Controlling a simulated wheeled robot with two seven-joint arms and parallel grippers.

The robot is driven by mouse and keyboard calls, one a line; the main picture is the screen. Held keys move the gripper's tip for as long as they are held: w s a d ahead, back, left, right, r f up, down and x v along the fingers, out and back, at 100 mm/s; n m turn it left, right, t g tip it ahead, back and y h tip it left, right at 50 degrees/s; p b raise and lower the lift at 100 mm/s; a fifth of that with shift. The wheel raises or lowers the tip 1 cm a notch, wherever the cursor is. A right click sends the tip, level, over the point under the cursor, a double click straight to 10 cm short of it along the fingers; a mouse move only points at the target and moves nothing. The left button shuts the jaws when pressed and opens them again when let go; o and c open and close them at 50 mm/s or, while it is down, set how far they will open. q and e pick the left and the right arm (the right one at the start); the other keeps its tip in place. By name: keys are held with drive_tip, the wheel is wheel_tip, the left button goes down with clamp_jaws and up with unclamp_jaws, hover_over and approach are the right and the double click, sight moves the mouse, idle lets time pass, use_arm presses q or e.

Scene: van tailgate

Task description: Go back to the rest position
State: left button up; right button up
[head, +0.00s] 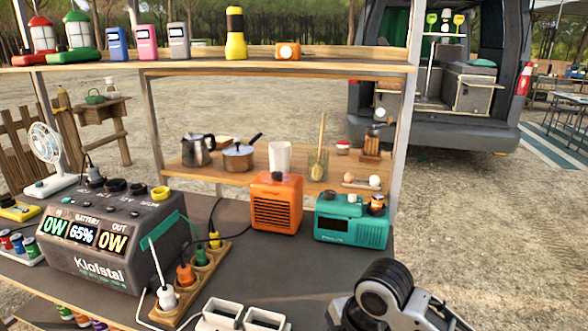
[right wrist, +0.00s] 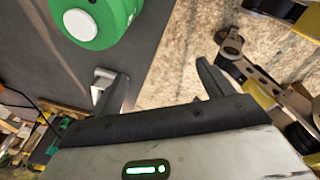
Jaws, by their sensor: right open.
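My right gripper (right wrist: 160,85) shows in the right wrist view with its two fingers spread wide and nothing between them. One finger is over the edge of the grey tabletop (right wrist: 55,65), the other over gravel ground. A green round thing with a white knob (right wrist: 80,24) is close by at the upper left, apart from the fingers. In the head view my right arm comes in at the bottom right, in front of the teal radio (head: 350,222); its fingertips cannot be made out there. My left gripper is in neither view.
The grey table (head: 330,270) carries a power station (head: 110,240), an orange speaker (head: 277,202), a wooden socket strip (head: 205,268) and a white fan (head: 45,150). A shelf (head: 350,68) with lanterns spans above. Gravel right of the table is open, with a van (head: 440,122) behind.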

drive_tip(key=s+f+m+t+y, duration=0.1)
drive_tip(key=s+f+m, duration=0.3)
drive_tip(key=s+m, duration=0.35)
drive_tip(key=s+d+f+m+t+h, duration=0.1)
drive_tip(key=s+d+m+t+h, duration=0.15)
drive_tip(key=s+d+m, duration=0.85)
drive_tip(key=w+a+f+t+y, duration=0.2)
drive_tip(key=w+a+f+t, duration=0.2)
drive_tip(key=w+f+t, duration=0.1)
drive_tip(key=shift+w+a+f+t, duration=0.3)
drive_tip(key=shift+w+a+t, duration=0.15)
drive_tip(key=shift+w, duration=0.8)
drive_tip(key=shift+m, duration=0.25)
